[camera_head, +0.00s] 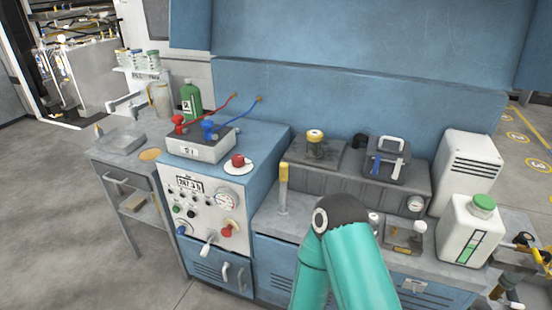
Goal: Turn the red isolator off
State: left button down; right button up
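A red rotary knob (238,160) sits on a round white plate on top of the blue cabinet (264,146). Another red handle (227,230) is on the cabinet's white front panel (203,206), at its lower right. I cannot tell for sure which of the two is the red isolator, nor how either one is set. A bent teal arm of mine with a dark joint rises at the bottom centre, to the right of the panel. Neither of my grippers is in view.
A grey box with red and blue terminals (200,144) stands on the cabinet, its leads running back. A white-and-green jug (469,230) stands at the right. A grey side table (125,150) is at left. Floor in front of the panel is clear.

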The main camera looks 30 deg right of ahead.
aim_at(238, 161)
jog(key=z, duration=0.2)
jog(key=i, duration=1)
jog(key=u, duration=0.1)
